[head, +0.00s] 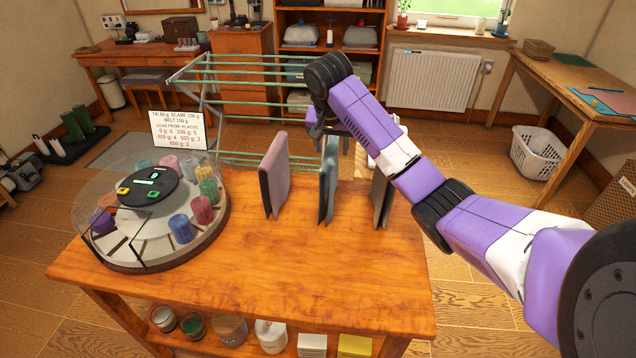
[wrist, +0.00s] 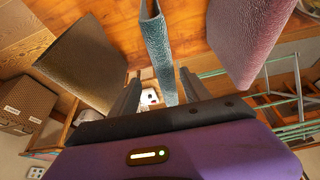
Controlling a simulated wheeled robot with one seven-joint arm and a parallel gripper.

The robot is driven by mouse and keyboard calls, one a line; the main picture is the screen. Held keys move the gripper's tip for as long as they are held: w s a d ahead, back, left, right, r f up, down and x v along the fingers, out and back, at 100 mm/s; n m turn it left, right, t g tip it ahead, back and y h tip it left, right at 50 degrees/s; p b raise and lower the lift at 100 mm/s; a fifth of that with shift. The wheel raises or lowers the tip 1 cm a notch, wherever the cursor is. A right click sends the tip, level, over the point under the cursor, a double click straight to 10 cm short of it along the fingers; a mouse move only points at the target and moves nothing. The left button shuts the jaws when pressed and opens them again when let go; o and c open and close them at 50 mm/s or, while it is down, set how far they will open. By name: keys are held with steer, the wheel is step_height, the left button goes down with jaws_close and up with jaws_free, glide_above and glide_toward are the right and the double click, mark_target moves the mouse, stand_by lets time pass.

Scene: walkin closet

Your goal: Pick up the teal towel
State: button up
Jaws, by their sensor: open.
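The teal towel (head: 328,192) stands folded and upright on the wooden table, between two other folded towels. It also shows in the wrist view (wrist: 157,45), edge-on, running down between my two fingers. My gripper (wrist: 160,84) is open, with one finger on each side of the teal towel and a visible gap on both sides. In the head view my gripper (head: 336,142) is at the towel's upper far end; the fingers are largely hidden there by the arm and towel.
A mauve towel (head: 275,176) stands to the left and a grey-brown towel (head: 382,192) to the right, both close by. A round carousel (head: 150,250) with coloured weights fills the table's left side. A green-barred drying rack (head: 250,105) stands behind the table. The table's front is clear.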

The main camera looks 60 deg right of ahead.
steer(key=shift+w+d+f, duration=0.1)
steer(key=shift+w+f, duration=0.2)
steer(key=shift+f, duration=0.15)
steer(key=p+x, duration=0.1)
steer(key=x, duration=0.5)
steer(key=shift+w+d+f, duration=0.2)
steer(key=shift+d, duration=0.1)
steer(key=shift+w+d+f, duration=0.1)
steer(key=shift+f, duration=0.25)
steer(key=shift+f+p, duration=0.25)
steer(key=shift+p, duration=0.15)
steer(key=shift+c, duration=0.3)
jaws_close()
steer(key=shift+r, duration=0.1)
stand_by(0.6)
